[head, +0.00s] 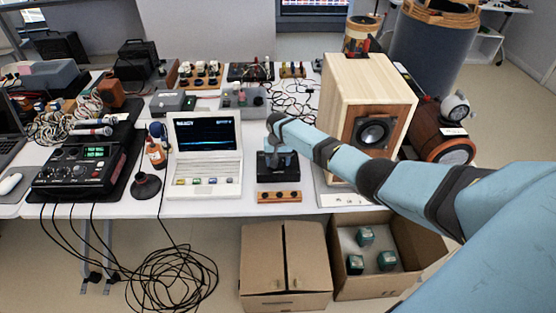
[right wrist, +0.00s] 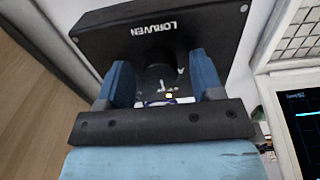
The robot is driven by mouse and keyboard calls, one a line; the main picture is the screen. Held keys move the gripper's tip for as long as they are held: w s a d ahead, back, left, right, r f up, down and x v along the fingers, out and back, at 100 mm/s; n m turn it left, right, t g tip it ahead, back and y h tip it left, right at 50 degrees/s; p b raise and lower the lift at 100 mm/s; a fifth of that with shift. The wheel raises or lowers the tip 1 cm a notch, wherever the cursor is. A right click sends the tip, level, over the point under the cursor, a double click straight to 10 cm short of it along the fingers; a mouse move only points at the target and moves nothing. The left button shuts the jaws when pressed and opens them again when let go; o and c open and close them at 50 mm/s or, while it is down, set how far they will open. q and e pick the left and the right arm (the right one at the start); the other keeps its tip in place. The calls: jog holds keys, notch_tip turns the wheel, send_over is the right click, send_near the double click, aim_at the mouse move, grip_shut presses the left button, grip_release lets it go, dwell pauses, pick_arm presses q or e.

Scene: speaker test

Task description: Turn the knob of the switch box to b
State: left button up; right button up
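The switch box (head: 278,174) is a small black box on the table, right of the white laptop-like instrument. In the right wrist view the black box (right wrist: 130,28) carries the word LORUVEN, and its dark round knob (right wrist: 158,75) shows between my fingers. My right gripper (head: 281,154) points down over the box. In the right wrist view my right gripper (right wrist: 160,68) has its blue fingers apart, one on each side of the knob, with no clear contact. The position letters cannot be read clearly, and the gripper partly hides the knob. My left gripper is out of view.
The white instrument (head: 206,150) stands close on the left, and a wooden strip (head: 279,196) lies in front of the box. A wooden speaker (head: 345,95) stands to the right. Cardboard boxes (head: 285,265) stand on the floor in front, with coiled black cables (head: 172,278) to their left.

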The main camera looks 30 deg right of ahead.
notch_tip(320, 180, up, 14)
jog(key=shift+p, duration=0.3)
jog(key=shift+f, duration=0.1)
dwell(0.5)
